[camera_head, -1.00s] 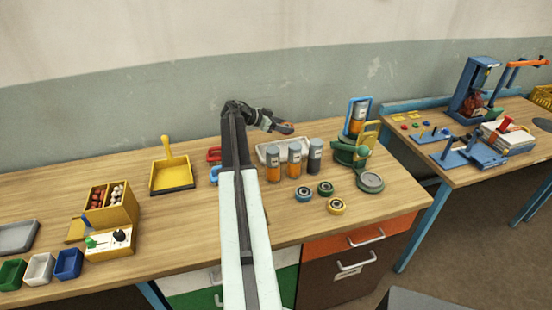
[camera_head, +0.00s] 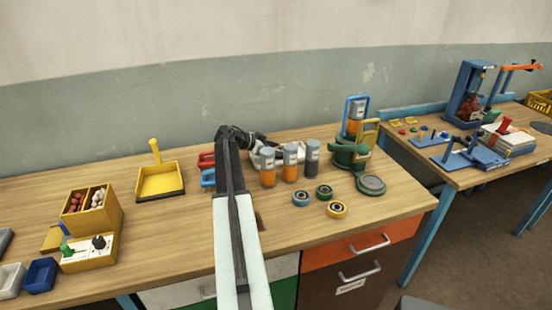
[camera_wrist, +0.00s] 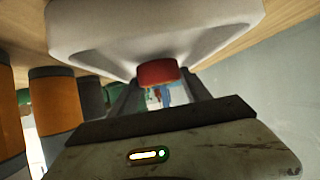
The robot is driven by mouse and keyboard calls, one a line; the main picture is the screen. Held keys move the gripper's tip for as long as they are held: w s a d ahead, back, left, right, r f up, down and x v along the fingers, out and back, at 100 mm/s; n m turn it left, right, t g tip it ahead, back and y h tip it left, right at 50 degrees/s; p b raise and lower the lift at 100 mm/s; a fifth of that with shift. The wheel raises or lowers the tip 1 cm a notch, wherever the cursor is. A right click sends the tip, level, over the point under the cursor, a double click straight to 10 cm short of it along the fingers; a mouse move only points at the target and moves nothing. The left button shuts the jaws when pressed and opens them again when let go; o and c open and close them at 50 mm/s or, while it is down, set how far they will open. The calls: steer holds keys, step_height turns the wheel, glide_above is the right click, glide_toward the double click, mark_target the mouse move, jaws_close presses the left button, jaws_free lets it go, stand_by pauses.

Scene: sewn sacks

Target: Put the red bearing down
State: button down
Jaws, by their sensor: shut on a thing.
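The red bearing (camera_wrist: 157,72) is between my fingers in the wrist view, with its red side showing. My gripper (camera_wrist: 155,92) is shut on it. The white tray (camera_wrist: 85,42) lies right at the bearing, its wall close around it; I cannot tell whether they touch. In the head view my gripper (camera_head: 266,142) is low over the back of the bench, behind the canisters. The white tray (camera_head: 302,150) shows only in part there, and the bearing cannot be made out.
Canisters (camera_head: 290,162) stand just in front of the tray. Blue, green and yellow bearings (camera_head: 325,192) lie nearer the front. A green fixture (camera_head: 350,155) stands to the right. Red and blue clamps (camera_head: 207,178) lie left of my arm.

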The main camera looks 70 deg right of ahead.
steer(key=shift+f, duration=0.5)
steer(key=c, duration=0.8)
jaws_free()
steer(key=shift+o, duration=0.2)
steer(key=shift+w+a+r+p, duration=0.1)
steer(key=shift+a+r+p, duration=0.05)
steer(key=shift+r+p, duration=0.25)
steer(key=p+v, duration=0.5)
steer(key=v, duration=0.5)
steer(key=shift+w+a+r, duration=0.1)
steer(key=shift+w+a, duration=0.1)
steer(key=shift+a, duration=0.05)
steer(key=shift+w+a, duration=0.25)
steer(key=shift+a, duration=0.05)
